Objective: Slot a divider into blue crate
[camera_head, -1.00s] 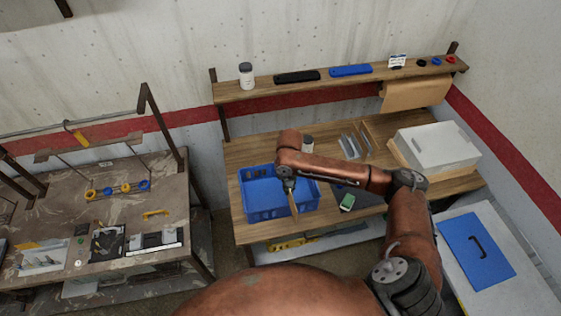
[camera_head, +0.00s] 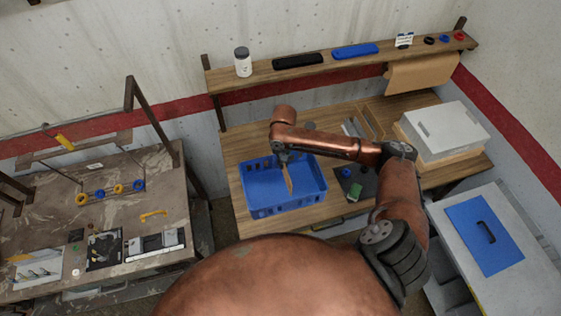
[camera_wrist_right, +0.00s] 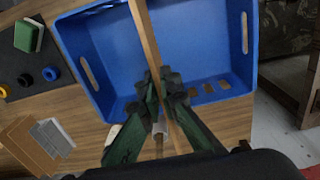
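The blue crate (camera_head: 262,208) stands on the wooden bench; it also fills the upper middle of the right wrist view (camera_wrist_right: 185,45). My right gripper (camera_head: 285,158) is over the crate. In the right wrist view its fingers (camera_wrist_right: 163,90) are shut on a thin brown wooden divider (camera_wrist_right: 147,38). The divider also shows in the head view (camera_head: 288,182), hanging tilted over the crate's inside. I cannot tell whether it touches the crate floor or sits in a slot. My left gripper is in neither view.
Grey dividers (camera_head: 353,128) and a brown divider (camera_head: 373,121) stand behind right of the crate. A dark mat with a green item (camera_head: 355,190) lies right of it. A white-lidded box (camera_head: 447,132) stands farther right. A shelf (camera_head: 290,75) runs above.

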